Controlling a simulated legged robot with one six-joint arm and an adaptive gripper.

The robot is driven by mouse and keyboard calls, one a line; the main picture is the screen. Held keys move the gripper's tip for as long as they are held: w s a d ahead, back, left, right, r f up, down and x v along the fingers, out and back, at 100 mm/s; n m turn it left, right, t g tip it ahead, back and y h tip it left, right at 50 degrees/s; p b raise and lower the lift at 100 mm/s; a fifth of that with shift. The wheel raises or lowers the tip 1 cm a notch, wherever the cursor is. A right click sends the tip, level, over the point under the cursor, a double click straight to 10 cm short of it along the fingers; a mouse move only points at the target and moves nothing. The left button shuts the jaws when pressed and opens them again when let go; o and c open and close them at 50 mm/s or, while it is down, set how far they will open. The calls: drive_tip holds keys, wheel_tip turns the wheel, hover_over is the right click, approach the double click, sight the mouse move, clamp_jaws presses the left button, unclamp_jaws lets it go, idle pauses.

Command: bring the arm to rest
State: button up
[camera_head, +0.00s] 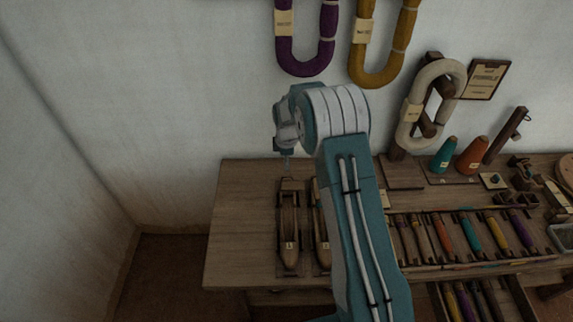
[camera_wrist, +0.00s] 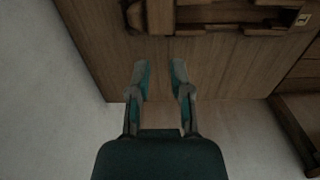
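My gripper (camera_wrist: 160,70) is open in the wrist view. Its two fingers stand apart with only bare wood seen between the tips. In the head view my gripper (camera_head: 286,150) hangs from the bent arm over the back left part of the wooden table (camera_head: 240,215), behind the wooden boat shuttles. The table also shows below the fingers in the wrist view (camera_wrist: 100,50). My gripper holds nothing that I can see. My arm hides part of the table's middle.
A wooden shuttle (camera_head: 289,240) lies near my gripper, with another (camera_head: 320,235) partly behind my arm. Right are a rack of coloured bobbins (camera_head: 470,232), a teal cone (camera_head: 445,155) and an orange cone (camera_head: 472,156). Purple yarn (camera_head: 305,66) hangs above. The table's left end is clear.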

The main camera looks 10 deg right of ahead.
drive_tip(key=s+r+m+t, duration=0.1)
drive_tip(key=s+r+m, duration=0.1)
drive_tip(key=s+r, duration=0.45)
drive_tip(key=s+r+m+t, duration=0.1)
drive_tip(key=s+r+m, duration=0.2)
drive_tip(key=r, duration=0.6)
drive_tip(key=s+r+m+t, duration=0.15)
drive_tip(key=s+r, duration=0.25)
drive_tip(key=r, duration=0.4)
drive_tip(key=s+r+m+t, duration=0.1)
drive_tip(key=s+m, duration=0.3)
drive_tip(key=s, duration=0.7)
drive_tip(key=s+r+m+t, duration=0.1)
drive_tip(key=s+r+m, duration=0.3)
drive_tip(key=s, duration=0.7)
drive_tip(key=shift+s+r+m, duration=0.25)
drive_tip(key=shift+s+m, duration=0.15)
drive_tip(key=shift+m, duration=0.25)
drive_tip(key=shift+d, duration=0.15)
